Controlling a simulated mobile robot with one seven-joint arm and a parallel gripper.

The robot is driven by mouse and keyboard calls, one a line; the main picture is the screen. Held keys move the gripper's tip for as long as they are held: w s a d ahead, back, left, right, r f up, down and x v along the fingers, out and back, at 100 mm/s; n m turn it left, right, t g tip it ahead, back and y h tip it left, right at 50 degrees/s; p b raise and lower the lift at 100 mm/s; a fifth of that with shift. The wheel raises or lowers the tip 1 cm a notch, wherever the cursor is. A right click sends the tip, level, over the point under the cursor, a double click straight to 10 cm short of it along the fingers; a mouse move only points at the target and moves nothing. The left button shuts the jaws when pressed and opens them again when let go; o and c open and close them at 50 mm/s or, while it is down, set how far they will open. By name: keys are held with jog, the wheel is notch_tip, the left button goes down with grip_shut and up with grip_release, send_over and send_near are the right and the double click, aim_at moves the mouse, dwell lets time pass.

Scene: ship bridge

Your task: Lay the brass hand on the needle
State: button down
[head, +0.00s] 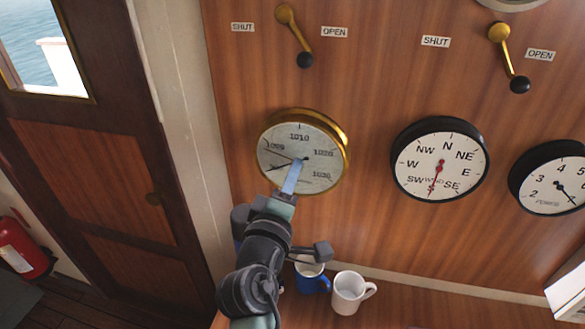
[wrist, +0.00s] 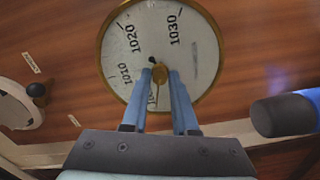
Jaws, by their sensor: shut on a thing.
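The brass-rimmed barometer (head: 333,178) is on the wood panel, with a white dial marked around 1010 to 1030. In the wrist view its dial (wrist: 190,62) fills the upper middle. My gripper (head: 298,166) reaches up over the dial's lower middle. In the wrist view my gripper (wrist: 160,76) is shut on the small brass hand (wrist: 160,73), close to the dial centre. My fingers cover part of the dial, and I cannot tell whether the hand and needle line up.
A wind dial (head: 420,160) and a power dial (head: 550,190) are to the right. Two brass levers (head: 294,30) (head: 505,55) are above. A blue mug (head: 312,279) and a white mug (head: 348,295) stand below, near my arm. A red extinguisher (head: 25,250) is at the left.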

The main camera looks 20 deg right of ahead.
jog(key=shift+n+p, duration=2.6)
jog(key=shift+n, duration=2)
jog(key=c, duration=0.7)
grip_release()
jog(key=b+v, duration=0.4)
jog(key=v, duration=0.9)
jog(key=shift+a, duration=0.1)
